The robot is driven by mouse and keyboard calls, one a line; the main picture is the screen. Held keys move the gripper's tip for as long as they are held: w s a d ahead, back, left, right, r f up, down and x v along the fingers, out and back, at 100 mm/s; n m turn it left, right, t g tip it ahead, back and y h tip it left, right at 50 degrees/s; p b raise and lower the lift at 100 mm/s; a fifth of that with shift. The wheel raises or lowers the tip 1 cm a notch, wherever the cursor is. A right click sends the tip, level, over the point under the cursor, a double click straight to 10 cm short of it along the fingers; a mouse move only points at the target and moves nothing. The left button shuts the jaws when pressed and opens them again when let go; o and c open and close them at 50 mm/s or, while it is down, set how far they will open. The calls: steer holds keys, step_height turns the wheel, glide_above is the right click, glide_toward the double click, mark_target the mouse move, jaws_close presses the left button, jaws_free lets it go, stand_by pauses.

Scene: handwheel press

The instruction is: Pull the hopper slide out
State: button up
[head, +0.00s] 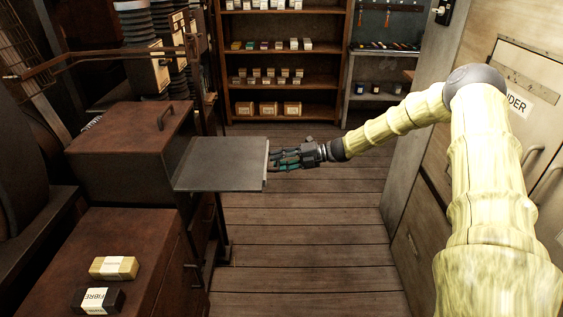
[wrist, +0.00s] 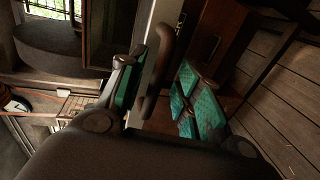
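A flat grey plate (head: 222,164) juts out from the brown cabinet with a top handle; I cannot tell for certain whether it is the hopper slide. My gripper (head: 284,159) is at the plate's right edge, fingers pointing left. In the wrist view, a rounded brown bar like a handle (wrist: 158,85) stands between the teal finger pads of my gripper (wrist: 160,96). The fingers look spread, with a gap on the left side of the bar; contact on the right side is unclear. The bar is mostly hidden in the head view.
A brown box with a handle (head: 130,142) stands left of the plate. Two small labelled blocks (head: 114,267) lie on the front left cabinet. Shelves (head: 280,60) stand at the back. The plank floor (head: 315,230) right of the plate is clear, up to the right-hand cabinets (head: 418,215).

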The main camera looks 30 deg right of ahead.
steer(key=v, duration=1.2)
steer(key=shift+s+d+f, duration=0.1)
steer(key=s+a+f+n+g+h, duration=0.4)
steer(key=s+a+f+n, duration=0.4)
steer(key=a+f, duration=0.4)
steer(key=s+a+f+n+g+h, duration=0.4)
steer(key=s+a+f+n, duration=0.4)
steer(key=f, duration=0.6)
steer(key=s+a+f+n+h, duration=0.1)
steer(key=s+a+n+h, duration=0.1)
steer(key=s+n, duration=0.6)
steer(key=s+a+f+n+h, duration=0.1)
steer(key=s+a+f+n, duration=0.1)
steer(key=s+a+n, duration=0.3)
steer(key=s+a+f+n+h, duration=0.2)
steer(key=s+a+n, duration=0.1)
steer(key=s+n, duration=0.9)
steer(key=s, duration=0.5)
steer(key=shift+s+a+f+h, duration=0.2)
steer(key=shift+f+h, duration=0.05)
steer(key=shift+h, duration=0.05)
